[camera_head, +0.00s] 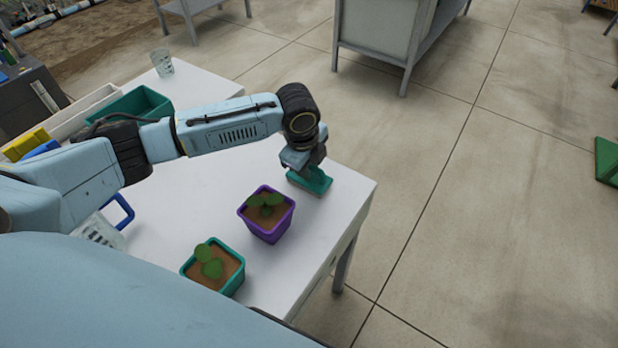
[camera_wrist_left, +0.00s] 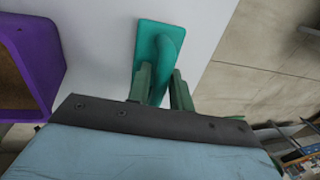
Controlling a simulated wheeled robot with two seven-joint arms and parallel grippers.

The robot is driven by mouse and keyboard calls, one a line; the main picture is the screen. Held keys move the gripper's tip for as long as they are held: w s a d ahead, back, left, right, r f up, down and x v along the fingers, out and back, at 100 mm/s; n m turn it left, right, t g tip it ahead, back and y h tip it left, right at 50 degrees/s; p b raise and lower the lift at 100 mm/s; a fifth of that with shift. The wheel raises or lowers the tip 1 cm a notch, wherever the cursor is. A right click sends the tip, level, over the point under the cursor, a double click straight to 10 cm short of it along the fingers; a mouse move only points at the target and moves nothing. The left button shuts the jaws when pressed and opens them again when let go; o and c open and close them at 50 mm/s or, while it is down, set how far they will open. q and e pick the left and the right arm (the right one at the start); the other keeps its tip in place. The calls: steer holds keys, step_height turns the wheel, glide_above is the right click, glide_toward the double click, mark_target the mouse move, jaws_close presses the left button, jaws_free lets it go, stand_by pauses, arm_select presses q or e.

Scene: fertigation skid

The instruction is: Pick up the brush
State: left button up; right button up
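The brush (camera_head: 311,181) is teal and lies on the white table near its far right corner. It also shows in the left wrist view (camera_wrist_left: 152,40), with a flat base and a raised rounded handle. My left gripper (camera_head: 303,163) is directly over it, pointing down. In the left wrist view the two fingers of my left gripper (camera_wrist_left: 162,78) stand on either side of the handle. I cannot tell whether both fingers touch it. My right gripper is not in view.
A purple pot (camera_head: 266,228) with a seedling stands close to the brush, and a teal pot (camera_head: 229,282) stands nearer. The table edge is just right of the brush.

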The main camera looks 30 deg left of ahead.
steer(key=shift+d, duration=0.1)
arm_select(q)
jaws_close()
